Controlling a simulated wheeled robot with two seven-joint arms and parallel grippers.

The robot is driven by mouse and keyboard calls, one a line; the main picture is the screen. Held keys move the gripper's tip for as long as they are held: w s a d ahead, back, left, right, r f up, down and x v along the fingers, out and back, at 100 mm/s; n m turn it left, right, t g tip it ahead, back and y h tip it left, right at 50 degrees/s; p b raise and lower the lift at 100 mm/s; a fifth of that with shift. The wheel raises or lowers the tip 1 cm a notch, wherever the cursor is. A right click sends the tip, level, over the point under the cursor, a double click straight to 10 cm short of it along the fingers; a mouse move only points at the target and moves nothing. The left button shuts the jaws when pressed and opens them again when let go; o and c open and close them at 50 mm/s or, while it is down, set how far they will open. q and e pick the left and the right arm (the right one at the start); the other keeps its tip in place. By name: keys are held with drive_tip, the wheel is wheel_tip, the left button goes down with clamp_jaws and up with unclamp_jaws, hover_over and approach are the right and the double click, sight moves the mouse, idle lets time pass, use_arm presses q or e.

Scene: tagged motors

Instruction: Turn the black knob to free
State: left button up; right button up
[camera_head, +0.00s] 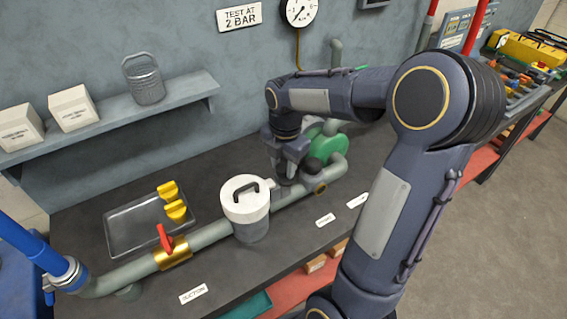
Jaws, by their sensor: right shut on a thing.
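My right gripper (287,172) reaches down to the grey pipe (290,197), just left of the green pump (328,148). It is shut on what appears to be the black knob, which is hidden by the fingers. I cannot make out which way the knob points. My left gripper is not in view.
A white-lidded strainer (246,203) stands on the pipe left of my gripper. A brass valve with a red handle (165,238) is further left. A metal tray (128,229) with yellow parts (176,210) lies behind it. A shelf (190,93) holds boxes and a mesh basket.

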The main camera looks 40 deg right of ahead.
sight(285, 168)
drive_tip(key=o, duration=1)
drive_tip(key=shift+r, duration=0.1)
drive_tip(key=r, duration=0.7)
drive_tip(key=shift+s+r, duration=0.2)
drive_tip(key=shift+r, duration=0.15)
drive_tip(key=s+a+f+m+t+y, duration=0.1)
drive_tip(key=s+a+f+m+t, duration=0.1)
drive_tip(key=s+a+m, duration=0.4)
drive_tip(key=s+a+f+m+t+y, duration=0.1)
drive_tip(key=s+a+m, duration=0.6)
drive_tip(key=m, duration=0.9)
drive_tip(key=s+t+y, duration=0.1)
drive_tip(key=s+t, duration=0.1)
drive_tip(key=s, duration=0.1)
drive_tip(key=shift+s+a+f+y, duration=0.25)
drive_tip(key=shift+a+f+y, duration=0.05)
drive_tip(key=shift+f, duration=0.1)
